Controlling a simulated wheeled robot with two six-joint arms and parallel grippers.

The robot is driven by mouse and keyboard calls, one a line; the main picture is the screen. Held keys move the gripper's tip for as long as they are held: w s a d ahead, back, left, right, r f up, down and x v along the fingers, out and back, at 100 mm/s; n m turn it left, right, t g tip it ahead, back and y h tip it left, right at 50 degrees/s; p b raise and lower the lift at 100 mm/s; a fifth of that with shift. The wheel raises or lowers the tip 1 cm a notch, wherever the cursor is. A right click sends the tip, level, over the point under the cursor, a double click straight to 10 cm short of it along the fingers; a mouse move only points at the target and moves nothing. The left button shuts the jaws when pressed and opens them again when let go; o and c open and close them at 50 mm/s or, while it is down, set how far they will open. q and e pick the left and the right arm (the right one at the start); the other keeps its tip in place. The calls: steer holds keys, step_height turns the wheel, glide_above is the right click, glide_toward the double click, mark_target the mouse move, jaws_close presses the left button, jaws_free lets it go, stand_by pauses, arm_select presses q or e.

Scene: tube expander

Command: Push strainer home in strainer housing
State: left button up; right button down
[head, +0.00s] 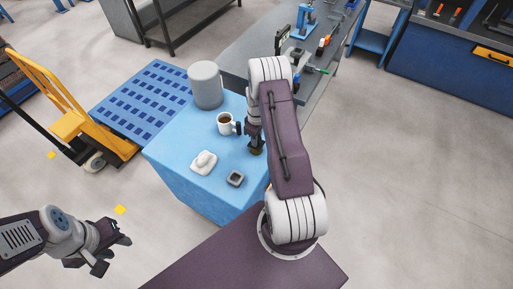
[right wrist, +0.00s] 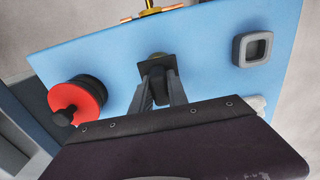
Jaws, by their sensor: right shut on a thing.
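My right gripper (head: 255,138) points down over the blue table, at its right side. In the right wrist view its fingers (right wrist: 159,78) are closed around a small dark piece (right wrist: 157,69), which may be the strainer. The fingers hide much of both, so I cannot tell how deep one sits in the other. My left gripper (head: 114,253) is open and empty, off the table at the lower left.
On the blue table (head: 180,172) stand a grey cylinder (head: 205,85), a coffee mug (head: 225,122), a white item (head: 204,162) and a dark square ring (head: 235,178). The wrist view shows a red-and-black round part (right wrist: 78,98) and a brass piece (right wrist: 151,8) nearby.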

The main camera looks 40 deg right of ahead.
steer(key=c, duration=1.2)
jaws_free()
steer(key=shift+f, duration=0.1)
steer(key=o, duration=1.2)
